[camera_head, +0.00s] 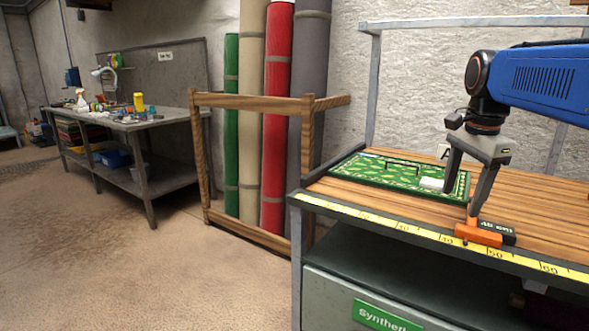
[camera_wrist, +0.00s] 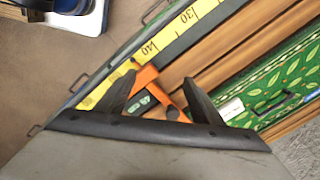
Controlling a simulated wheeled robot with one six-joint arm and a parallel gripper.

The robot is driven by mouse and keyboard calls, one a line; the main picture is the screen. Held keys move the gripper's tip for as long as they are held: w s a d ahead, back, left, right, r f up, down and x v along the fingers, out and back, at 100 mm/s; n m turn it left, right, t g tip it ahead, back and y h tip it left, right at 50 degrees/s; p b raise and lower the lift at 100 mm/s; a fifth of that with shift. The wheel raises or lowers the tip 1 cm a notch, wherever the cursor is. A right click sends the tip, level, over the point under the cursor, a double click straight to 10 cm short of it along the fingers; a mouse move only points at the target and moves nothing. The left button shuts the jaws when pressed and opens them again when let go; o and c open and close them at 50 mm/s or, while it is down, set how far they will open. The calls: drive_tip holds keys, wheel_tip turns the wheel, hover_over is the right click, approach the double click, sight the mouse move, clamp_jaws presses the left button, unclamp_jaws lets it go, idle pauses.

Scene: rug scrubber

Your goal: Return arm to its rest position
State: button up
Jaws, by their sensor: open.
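My gripper (camera_head: 462,197) hangs from my blue arm over the right part of the wooden workbench in the head view. Its two fingers point down and stand apart. In the wrist view my gripper (camera_wrist: 158,97) is open, with an orange slider (camera_wrist: 145,80) on the yellow ruler showing between and beyond the fingers. The orange slider (camera_head: 478,233) sits at the bench's front edge, close to one fingertip; whether they touch I cannot tell.
The wooden bench (camera_head: 540,222) has a yellow ruler (camera_head: 400,228) along its front edge and a metal frame (camera_head: 372,85) behind. Rolled rugs (camera_head: 277,110) stand in a wooden rack (camera_head: 250,103) to the left. A cluttered grey table (camera_head: 150,122) is farther back. The floor (camera_head: 120,260) at left is clear.

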drive_tip(key=s+a+f+n+t, duration=0.1)
drive_tip(key=s+a+f+n, duration=0.3)
drive_tip(key=s+f+n, duration=0.4)
drive_tip(key=s+a+f+n+t, duration=0.2)
drive_tip(key=s+a+f+n, duration=0.2)
drive_tip(key=s+f+n, duration=0.4)
drive_tip(key=s+f, duration=0.3)
drive_tip(key=f, duration=0.2)
drive_tip(key=shift+s+f, duration=0.15)
drive_tip(key=shift+s, duration=0.2)
